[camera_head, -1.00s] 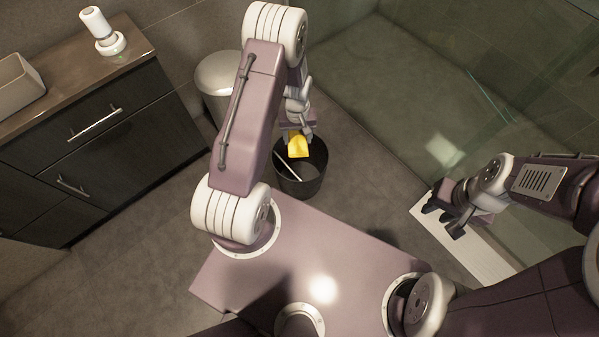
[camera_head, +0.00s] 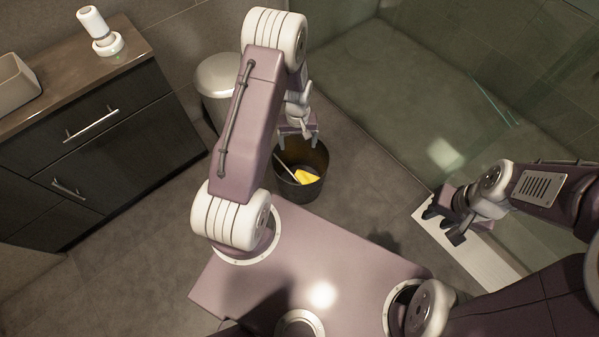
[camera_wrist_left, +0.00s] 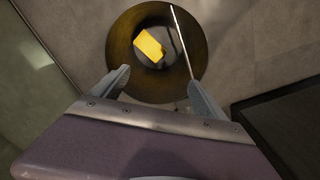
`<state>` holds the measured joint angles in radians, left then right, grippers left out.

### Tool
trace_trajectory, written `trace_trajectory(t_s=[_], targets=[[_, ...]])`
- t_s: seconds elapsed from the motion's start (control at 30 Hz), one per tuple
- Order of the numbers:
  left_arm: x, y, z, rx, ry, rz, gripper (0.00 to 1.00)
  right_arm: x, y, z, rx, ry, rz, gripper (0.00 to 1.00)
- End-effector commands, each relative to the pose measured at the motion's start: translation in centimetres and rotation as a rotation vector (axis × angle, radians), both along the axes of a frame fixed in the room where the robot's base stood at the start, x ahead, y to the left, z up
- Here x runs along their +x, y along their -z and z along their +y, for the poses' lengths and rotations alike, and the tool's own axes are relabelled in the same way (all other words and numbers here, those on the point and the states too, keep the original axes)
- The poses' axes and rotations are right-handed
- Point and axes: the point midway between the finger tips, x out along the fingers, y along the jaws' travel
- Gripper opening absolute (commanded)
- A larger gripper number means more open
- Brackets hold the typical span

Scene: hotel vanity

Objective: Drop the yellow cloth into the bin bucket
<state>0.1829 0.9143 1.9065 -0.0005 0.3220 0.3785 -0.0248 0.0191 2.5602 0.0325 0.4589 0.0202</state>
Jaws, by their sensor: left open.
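The yellow cloth (camera_head: 307,177) lies inside the dark bin bucket (camera_head: 313,194), low down near its bottom. The cloth also shows in the left wrist view (camera_wrist_left: 149,46), within the round bucket (camera_wrist_left: 125,75). My left gripper (camera_head: 298,143) is above the bucket's back rim, open and empty, apart from the cloth. Its two fingers stand wide apart in the left wrist view (camera_wrist_left: 154,85). My right gripper (camera_head: 444,218) is at the right over a white strip, far from the bucket; its fingers look apart with nothing between them.
A thin light stick (camera_head: 287,168) leans inside the bucket. A lidded bin (camera_head: 219,78) stands behind it, left of my arm. A dark vanity (camera_head: 120,150) is at the left. A glass shower wall (camera_head: 500,100) is at the right. Some floor around the bucket is clear.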

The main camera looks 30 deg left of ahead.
Motion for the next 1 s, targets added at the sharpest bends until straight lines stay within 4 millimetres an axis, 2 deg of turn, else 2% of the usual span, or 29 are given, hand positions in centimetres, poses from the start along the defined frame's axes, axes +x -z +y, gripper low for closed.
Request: trace_trajectory(t_s=[0.03, 0.1, 0.3, 0.43, 1.0], targets=[[0.1, -2.1, 0.0, 0.0, 0.0, -0.002, 0.84, 0.0, -1.7, 0.0, 0.0, 0.0, 0.0, 0.32], [0.1, -3.9, 0.0, 0.001, 0.0, -0.003, 0.84, 0.0, -2.8, 0.0, 0.0, 0.0, 0.0, 0.32], [0.1, -7.1, 0.0, 0.001, 0.0, -0.003, 0.84, 0.0, -4.6, 0.0, 0.0, 0.0, 0.0, 0.32], [0.0, -7.7, 0.0, 0.001, 0.0, -0.001, 0.84, 0.0, -4.9, 0.0, 0.0, 0.0, 0.0, 0.32], [0.0, -7.6, 0.0, 0.001, 0.0, -0.001, 0.84, 0.0, -4.7, 0.0, 0.0, 0.0, 0.0, 0.32]])
